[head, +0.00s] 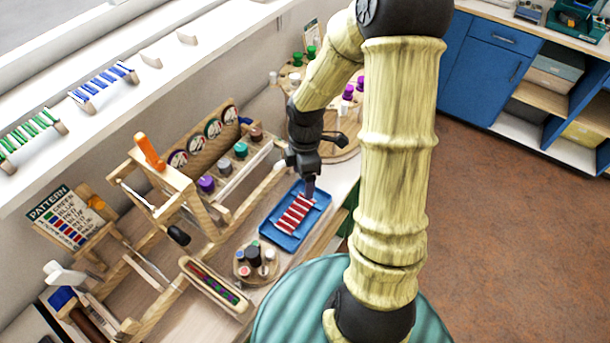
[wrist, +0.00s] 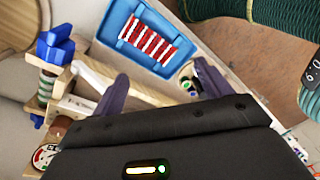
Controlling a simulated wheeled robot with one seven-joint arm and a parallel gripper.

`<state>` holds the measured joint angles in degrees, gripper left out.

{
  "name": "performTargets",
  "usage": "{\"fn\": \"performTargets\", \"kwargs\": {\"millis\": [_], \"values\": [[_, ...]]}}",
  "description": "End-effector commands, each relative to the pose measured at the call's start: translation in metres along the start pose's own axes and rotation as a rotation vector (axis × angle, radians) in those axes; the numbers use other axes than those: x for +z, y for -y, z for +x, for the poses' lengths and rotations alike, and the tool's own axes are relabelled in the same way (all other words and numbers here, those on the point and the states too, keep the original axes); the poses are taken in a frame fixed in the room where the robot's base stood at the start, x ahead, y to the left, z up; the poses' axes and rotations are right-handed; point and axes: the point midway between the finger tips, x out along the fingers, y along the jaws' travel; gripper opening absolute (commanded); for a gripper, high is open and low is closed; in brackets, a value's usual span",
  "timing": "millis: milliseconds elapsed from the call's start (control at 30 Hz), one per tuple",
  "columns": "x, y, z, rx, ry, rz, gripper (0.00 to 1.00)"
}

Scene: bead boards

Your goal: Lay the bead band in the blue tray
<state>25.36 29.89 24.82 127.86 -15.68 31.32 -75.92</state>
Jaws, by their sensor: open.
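The blue tray (head: 312,212) lies on the bench near its front edge in the head view. It also shows in the wrist view (wrist: 122,18). The bead band (head: 295,215), red with white stripes, lies within the tray; it shows whole in the wrist view (wrist: 151,45). My gripper (head: 309,190) is just above the tray's far end in the head view. In the wrist view its two dark fingers (wrist: 157,95) are wide apart with nothing between them, and the band lies beyond their tips.
A round board (head: 243,268) with several pegs stands left of the tray. A wooden bead frame (head: 215,285) lies near the front. A wooden loom with an orange handle (head: 149,151) stands behind. Green (head: 30,134) and blue (head: 100,84) bands rest on the sill.

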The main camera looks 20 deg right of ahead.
Motion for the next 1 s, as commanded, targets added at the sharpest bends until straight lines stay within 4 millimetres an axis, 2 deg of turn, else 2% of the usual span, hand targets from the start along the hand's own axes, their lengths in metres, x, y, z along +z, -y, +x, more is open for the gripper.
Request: {"fn": "performTargets", "kwargs": {"millis": [267, 500, 600, 733, 1000], "values": [[-0.011, 0.033, -0.041, 0.145, 0.027, 0.624, 0.77], [-0.019, 0.062, -0.072, 0.27, -0.087, 1.171, 0.77], [-0.022, 0.072, -0.081, 0.298, -0.152, 1.353, 0.77], [-0.023, 0.079, -0.086, 0.307, -0.201, 1.478, 0.77], [-0.023, 0.079, -0.086, 0.307, -0.206, 1.496, 0.77]]}}
